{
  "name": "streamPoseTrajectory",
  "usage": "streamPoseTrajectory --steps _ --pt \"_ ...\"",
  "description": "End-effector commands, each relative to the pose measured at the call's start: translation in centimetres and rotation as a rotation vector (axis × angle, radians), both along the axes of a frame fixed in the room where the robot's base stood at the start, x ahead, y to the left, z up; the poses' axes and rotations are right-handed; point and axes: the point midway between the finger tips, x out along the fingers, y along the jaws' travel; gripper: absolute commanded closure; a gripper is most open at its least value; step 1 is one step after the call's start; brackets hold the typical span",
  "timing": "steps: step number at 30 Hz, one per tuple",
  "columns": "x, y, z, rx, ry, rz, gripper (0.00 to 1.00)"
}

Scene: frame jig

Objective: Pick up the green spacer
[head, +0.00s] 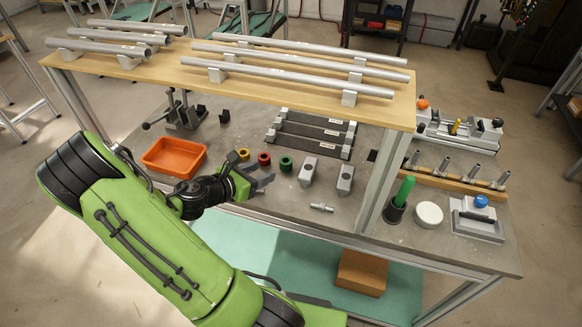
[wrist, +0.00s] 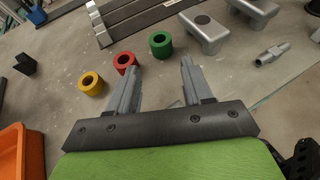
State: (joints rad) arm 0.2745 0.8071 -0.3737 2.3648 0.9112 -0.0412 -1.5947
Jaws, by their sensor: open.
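The green spacer (head: 286,163) is a short ring standing on the grey bench top, at the right end of a row of three. It also shows in the wrist view (wrist: 161,44), ahead of the fingers. The red spacer (head: 264,159) is in the middle, and the yellow spacer (head: 243,154) is at the left. My gripper (head: 266,184) is open and empty, on the near side of the spacers. In the wrist view my gripper's fingers (wrist: 159,72) point toward the row, with the green spacer beyond the gap between them and apart from both fingertips.
An orange bin (head: 174,157) stands left of my gripper. Two grey blocks (head: 307,171) and a small metal fitting (head: 322,207) lie to the right. Dark bars (head: 314,134) lie behind the spacers. A wooden shelf with metal tubes (head: 290,78) overhangs the back of the bench.

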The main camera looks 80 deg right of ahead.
Motion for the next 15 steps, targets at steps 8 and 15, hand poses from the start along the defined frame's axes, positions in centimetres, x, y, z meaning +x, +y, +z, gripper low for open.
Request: streamPoseTrajectory --steps 8,15 --pt "-2.0 -3.6 -1.8 -0.001 -0.001 -0.003 0.50" --pt "-3.9 -7.1 -3.2 -0.001 -0.003 -0.002 0.50"
